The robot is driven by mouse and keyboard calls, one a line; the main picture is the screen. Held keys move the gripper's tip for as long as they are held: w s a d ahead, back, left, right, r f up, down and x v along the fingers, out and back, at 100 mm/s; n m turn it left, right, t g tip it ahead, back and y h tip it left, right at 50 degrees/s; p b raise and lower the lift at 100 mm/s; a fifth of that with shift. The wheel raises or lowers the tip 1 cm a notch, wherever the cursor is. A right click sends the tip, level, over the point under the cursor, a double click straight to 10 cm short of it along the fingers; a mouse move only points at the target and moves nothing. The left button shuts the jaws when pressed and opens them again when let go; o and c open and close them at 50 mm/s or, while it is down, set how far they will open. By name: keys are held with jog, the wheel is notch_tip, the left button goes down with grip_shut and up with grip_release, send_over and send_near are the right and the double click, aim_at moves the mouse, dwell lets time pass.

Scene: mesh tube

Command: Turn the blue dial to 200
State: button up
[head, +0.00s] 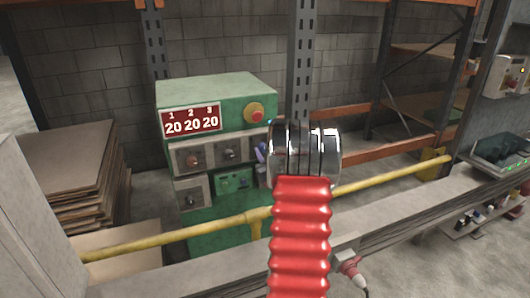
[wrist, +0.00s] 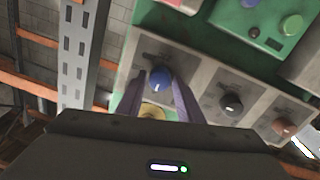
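The blue dial (wrist: 160,78) is on a grey plate of the green control cabinet, seen in the wrist view. My gripper (wrist: 159,88) is open, with one purple finger on each side of the dial. A gap seems to show between fingers and dial; I cannot tell whether they touch. In the head view, part of a purple finger of my gripper (head: 261,154) shows at the cabinet's right side, and my arm hides much of that area. The red display (head: 190,121) reads 20 under each of 1, 2 and 3.
A black dial (wrist: 231,103) and a reddish dial (wrist: 284,127) sit beside the blue one. A red stop button (head: 254,113) on a yellow base is above. A yellow rail (head: 170,241) crosses before the cabinet. Stacked boards (head: 70,165) stand at left.

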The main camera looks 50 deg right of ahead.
jog(key=c, duration=0.7)
jog(key=shift+m, duration=0.4)
jog(key=m, duration=1.1)
jog(key=shift+s+d+y, duration=0.15)
jog(key=shift+y, duration=0.25)
jog(key=m, duration=0.7)
jog(key=shift+d+f+y, duration=0.1)
jog(key=shift+y, duration=0.2)
jog(key=m, duration=0.6)
jog(key=shift+s+f, duration=0.1)
jog(key=shift+f, duration=0.15)
